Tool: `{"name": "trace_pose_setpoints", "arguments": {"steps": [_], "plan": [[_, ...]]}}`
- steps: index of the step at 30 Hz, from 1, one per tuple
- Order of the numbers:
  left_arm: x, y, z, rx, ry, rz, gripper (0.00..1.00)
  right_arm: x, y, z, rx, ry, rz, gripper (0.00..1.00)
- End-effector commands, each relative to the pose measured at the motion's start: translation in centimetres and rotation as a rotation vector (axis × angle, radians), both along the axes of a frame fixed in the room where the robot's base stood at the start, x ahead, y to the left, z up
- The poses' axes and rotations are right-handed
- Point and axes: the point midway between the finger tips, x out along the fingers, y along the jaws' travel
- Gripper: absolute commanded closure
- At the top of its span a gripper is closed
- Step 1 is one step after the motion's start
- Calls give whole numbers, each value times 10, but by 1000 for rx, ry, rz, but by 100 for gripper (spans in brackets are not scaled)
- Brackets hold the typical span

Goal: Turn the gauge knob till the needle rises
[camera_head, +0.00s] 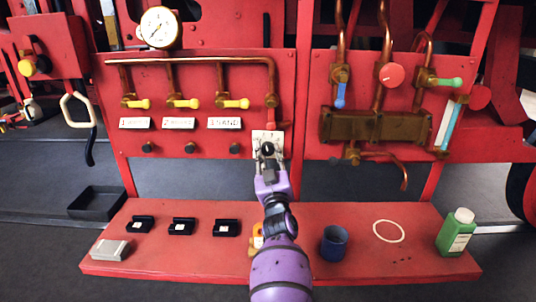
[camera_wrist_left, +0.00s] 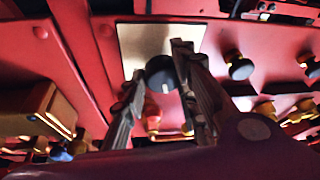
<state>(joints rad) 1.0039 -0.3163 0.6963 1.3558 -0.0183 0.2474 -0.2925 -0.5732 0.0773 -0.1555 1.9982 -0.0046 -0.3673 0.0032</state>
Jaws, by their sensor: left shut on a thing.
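The round white gauge (camera_head: 159,27) with a brass rim is at the upper left of the red panel. Its thin needle seems to point to the lower left; the scale is too small to read. A black knob (camera_head: 268,148) with a pale mark sits on a cream plate (camera_head: 260,136), right of the panel's middle. My left gripper (camera_head: 268,157) reaches it from below and partly hides it. In the left wrist view the knob (camera_wrist_left: 160,73) sits between the two fingers of my left gripper (camera_wrist_left: 158,66), which is shut on it. My right gripper is not in view.
Three yellow-handled valves (camera_head: 183,102) hang from a copper pipe above white labels. A red-handled valve (camera_head: 271,101) is just above the plate. Right are more pipes and a brass block (camera_head: 370,126). The red shelf (camera_head: 340,272) below holds black trays, a blue cup (camera_head: 334,243) and a green bottle (camera_head: 457,233).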

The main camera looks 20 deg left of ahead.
Motion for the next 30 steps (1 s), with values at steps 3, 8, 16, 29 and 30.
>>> {"name": "trace_pose_setpoints", "arguments": {"steps": [3, 8, 16, 29, 30], "plan": [[3, -10, 4, -56, -13, -15, 99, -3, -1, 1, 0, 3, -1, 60], [3, -10, 5, -103, -28, -15, 99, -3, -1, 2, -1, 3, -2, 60], [4, -10, 6, -129, -37, -15, 99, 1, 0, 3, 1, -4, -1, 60], [3, -9, 8, -128, -41, -14, 60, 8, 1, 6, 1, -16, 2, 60], [3, -8, 8, -128, -41, -13, 60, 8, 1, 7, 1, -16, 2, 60]]}}
